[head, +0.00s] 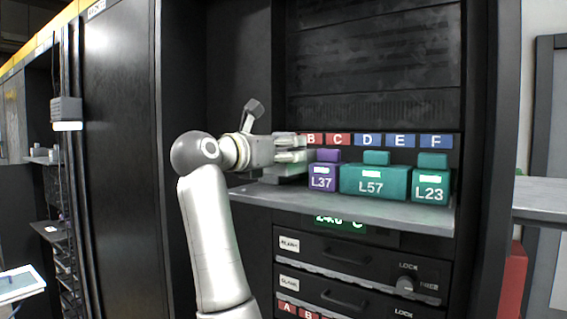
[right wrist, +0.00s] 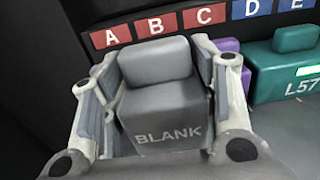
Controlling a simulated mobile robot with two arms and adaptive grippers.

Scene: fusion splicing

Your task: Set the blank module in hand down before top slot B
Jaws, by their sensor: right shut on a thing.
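My right gripper (head: 292,156) is at the left part of the shelf, with its fingers over the shelf's left end. In the right wrist view it is shut on the grey blank module (right wrist: 165,110), one finger along each side. The module is upright, its BLANK lettering facing the camera. It stands in front of the red B label (right wrist: 155,25), between the A label (right wrist: 110,37) and the C label (right wrist: 203,14). In the head view the gripper mostly hides the module. I cannot tell whether its underside touches the shelf. My left gripper is out of view.
The grey shelf (head: 390,215) also bears the purple L37 module (head: 322,178), close right of my gripper, then the teal L57 (head: 375,182) and L23 (head: 431,187) modules. Blue labels D, E and F (head: 436,141) are behind. Drawers (head: 340,255) lie below.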

